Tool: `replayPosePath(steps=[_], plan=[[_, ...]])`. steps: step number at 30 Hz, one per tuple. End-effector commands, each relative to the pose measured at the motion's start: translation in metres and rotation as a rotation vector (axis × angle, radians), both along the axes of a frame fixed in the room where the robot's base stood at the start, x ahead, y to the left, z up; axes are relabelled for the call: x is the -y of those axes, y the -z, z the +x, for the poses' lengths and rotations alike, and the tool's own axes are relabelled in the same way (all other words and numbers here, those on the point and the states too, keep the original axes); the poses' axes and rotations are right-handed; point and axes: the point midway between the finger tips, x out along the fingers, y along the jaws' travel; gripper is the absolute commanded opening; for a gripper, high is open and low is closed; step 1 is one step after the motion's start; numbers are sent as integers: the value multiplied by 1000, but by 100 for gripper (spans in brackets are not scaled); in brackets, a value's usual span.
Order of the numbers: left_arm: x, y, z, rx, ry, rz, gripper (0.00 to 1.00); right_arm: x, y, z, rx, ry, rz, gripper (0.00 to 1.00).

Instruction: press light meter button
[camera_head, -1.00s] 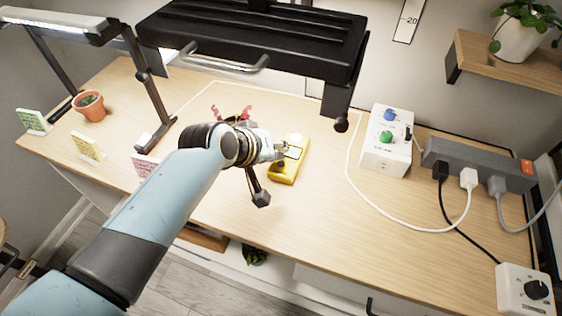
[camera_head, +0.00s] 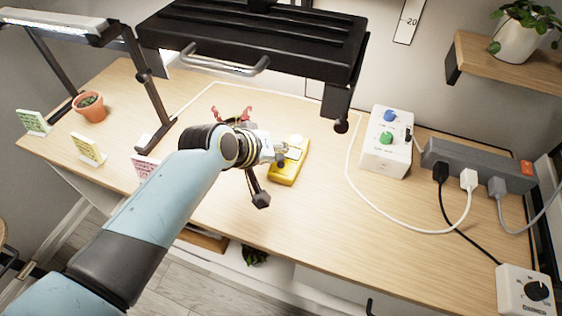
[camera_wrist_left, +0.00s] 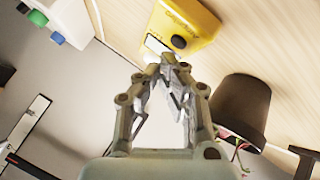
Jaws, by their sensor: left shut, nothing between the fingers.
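The yellow light meter (camera_head: 287,173) lies on the wooden desk near the middle of the head view, with a pale dome at its far end. In the left wrist view the meter (camera_wrist_left: 198,22) shows a dark round button (camera_wrist_left: 179,42) and a pale display (camera_wrist_left: 155,44). My left gripper (camera_head: 284,152) is over the meter, its fingers together and empty. In the left wrist view the fingertips (camera_wrist_left: 168,60) appear beside the display, just short of the button. I cannot tell whether they touch the meter. My right gripper is not in view.
A white box (camera_head: 386,157) with blue and green knobs and a grey power strip (camera_head: 478,165) stand to the right. A dark pot (camera_wrist_left: 240,108) is close beside the gripper. A black lamp stand and small terracotta pot (camera_head: 90,107) are left.

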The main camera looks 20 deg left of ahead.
Motion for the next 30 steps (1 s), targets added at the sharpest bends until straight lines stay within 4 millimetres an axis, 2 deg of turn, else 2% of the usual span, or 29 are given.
replayPosePath(steps=[9, 30], plan=[[0, 9, 0, 1, -1, 0, 0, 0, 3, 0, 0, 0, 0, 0], [0, 13, 0, 0, 0, 0, 0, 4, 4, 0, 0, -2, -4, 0]])
